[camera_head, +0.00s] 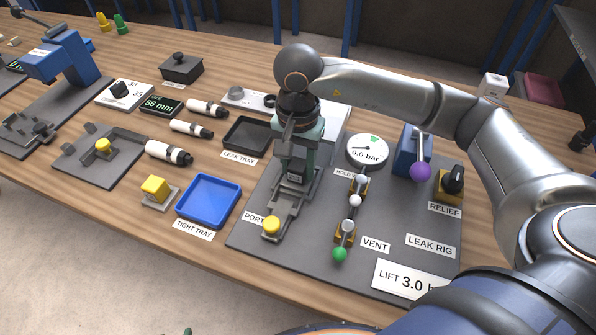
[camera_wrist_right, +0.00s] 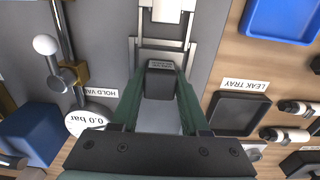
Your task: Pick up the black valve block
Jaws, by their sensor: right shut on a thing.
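The black valve block (camera_head: 295,177) is between the fingers of my right gripper (camera_head: 296,163), over the grey fixture (camera_head: 286,208) on the leak rig mat. In the right wrist view the dark block (camera_wrist_right: 160,84), with a small label at its far end, sits between the two green fingers of my right gripper (camera_wrist_right: 160,72). The gripper is shut on it from both sides. The fingers hide the block's sides, and I cannot tell whether its underside touches the fixture. My left gripper is not in view.
Right of the gripper stand a gauge (camera_head: 367,150) reading 0.0 bar, the white-knobbed hold valve (camera_head: 356,200) and a purple-knobbed lever (camera_head: 420,171). An empty leak tray (camera_head: 246,136) and blue tight tray (camera_head: 209,201) lie to the left. Several black-and-white cylinders lie beyond.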

